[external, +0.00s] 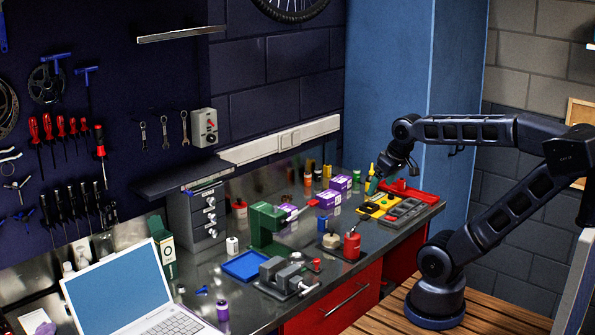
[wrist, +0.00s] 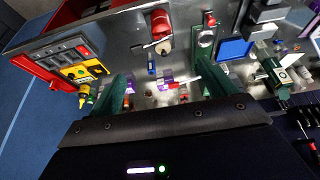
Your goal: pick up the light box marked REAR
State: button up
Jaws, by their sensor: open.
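Purple-and-white boxes stand on the metal bench in the external view: one purple box (external: 341,182) at the back, another purple box (external: 328,199) just in front of it. A further purple patch shows behind the green stand. I cannot read REAR on any of them. In the wrist view a small purple-and-white box (wrist: 165,77) shows between my fingers, some way off. My gripper (external: 376,181) is open and empty, above the bench's right end near the yellow tray. Its two dark green fingers (wrist: 166,84) stand apart in the wrist view.
A yellow tray (external: 380,206), grey tray (external: 405,210) and red tray (external: 410,192) lie at the bench's right end. Small bottles (external: 308,179) stand behind the boxes. A red can (external: 352,244), green stand (external: 266,228), vise (external: 282,275) and blue tray (external: 244,266) are further left.

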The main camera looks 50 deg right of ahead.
jog(key=m+g+h, duration=0.2)
jog(key=m+g, duration=0.3)
jog(key=m, duration=1.2)
send_over(291, 209)
jog(key=w+a, duration=0.3)
notch_tip(291, 209, down, 15)
jog(key=shift+s+d+f, duration=0.15)
jog(key=shift+d+f, duration=0.1)
jog(key=shift+f, duration=1.55)
jog(key=shift+s+d+f, duration=0.1)
jog(key=shift+d+f, duration=0.15)
jog(key=shift+f, duration=1.5)
jog(key=shift+s+d+f, duration=0.15)
jog(key=shift+d+f, duration=0.1)
jog(key=shift+f, duration=1.55)
jog(key=shift+f, duration=0.2)
jog(key=shift+c, duration=0.2)
jog(key=c, duration=1.1)
